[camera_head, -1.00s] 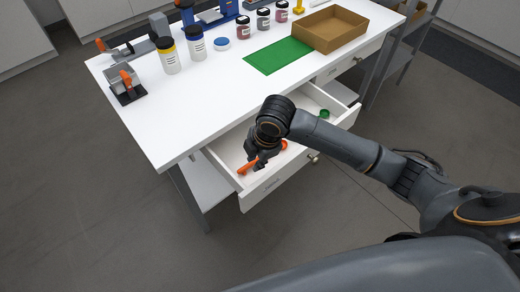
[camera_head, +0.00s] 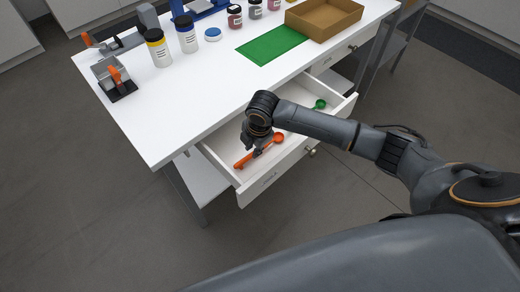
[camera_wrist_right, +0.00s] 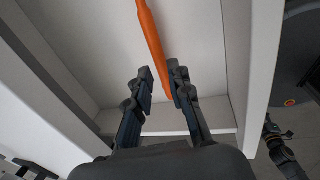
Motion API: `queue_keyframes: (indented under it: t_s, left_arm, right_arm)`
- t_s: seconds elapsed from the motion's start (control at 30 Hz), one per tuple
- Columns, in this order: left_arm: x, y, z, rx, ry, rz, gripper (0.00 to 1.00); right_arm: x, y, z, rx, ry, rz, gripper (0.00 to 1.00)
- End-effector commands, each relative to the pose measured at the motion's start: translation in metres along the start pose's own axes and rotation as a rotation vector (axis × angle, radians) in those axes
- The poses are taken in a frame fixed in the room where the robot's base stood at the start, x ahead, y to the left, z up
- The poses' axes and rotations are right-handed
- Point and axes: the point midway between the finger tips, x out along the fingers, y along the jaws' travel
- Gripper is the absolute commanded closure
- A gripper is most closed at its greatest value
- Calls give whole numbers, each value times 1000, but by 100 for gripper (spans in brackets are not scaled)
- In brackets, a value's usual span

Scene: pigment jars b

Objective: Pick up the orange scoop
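The orange scoop (camera_head: 278,139) lies in the open white drawer (camera_head: 300,147), with its round bowl toward the right and its handle toward the drawer's front left. My right gripper (camera_head: 256,151) points down into the drawer over the handle. In the right wrist view the orange handle (camera_wrist_right: 151,33) runs down from the top edge to between the fingers. My right gripper (camera_wrist_right: 160,72) is open there, with the handle's end close beside its right-hand finger; whether they touch I cannot tell. The bowl is outside the wrist view. My left gripper is not in view.
A green round thing (camera_head: 320,104) lies further right in the drawer. The drawer walls stand close around my right gripper. On the white table (camera_head: 215,90) above are jars, a green mat (camera_head: 272,45), a cardboard tray (camera_head: 325,36) and a grey device with an orange handle (camera_head: 114,76).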

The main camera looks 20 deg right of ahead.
Motion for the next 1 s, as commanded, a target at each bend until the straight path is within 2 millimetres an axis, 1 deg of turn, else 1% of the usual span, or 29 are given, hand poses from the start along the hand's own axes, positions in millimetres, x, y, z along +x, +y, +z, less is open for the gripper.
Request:
queue_keyframes:
  t_s: [0.03, 0.13, 0.2, 0.3, 0.53, 0.63, 1.0]
  left_arm:
    - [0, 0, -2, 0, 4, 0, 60]
    - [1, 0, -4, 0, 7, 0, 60]
    - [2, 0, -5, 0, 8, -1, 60]
    - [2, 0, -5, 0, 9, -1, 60]
    - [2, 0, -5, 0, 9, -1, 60]
    - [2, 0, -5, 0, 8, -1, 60]
    - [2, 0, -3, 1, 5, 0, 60]
  right_arm:
    - [10, -2, -2, 0, 1, -5, 80]
    - [26, -2, -3, 0, 0, -4, 80]
    - [34, -2, -3, 1, 0, -4, 80]
    - [40, -1, -3, -1, 0, -1, 80]
    - [41, -1, -2, -1, -1, -1, 80]
    - [41, -1, -2, -1, -1, -1, 100]
    - [41, -1, -2, -1, -1, -1, 100]
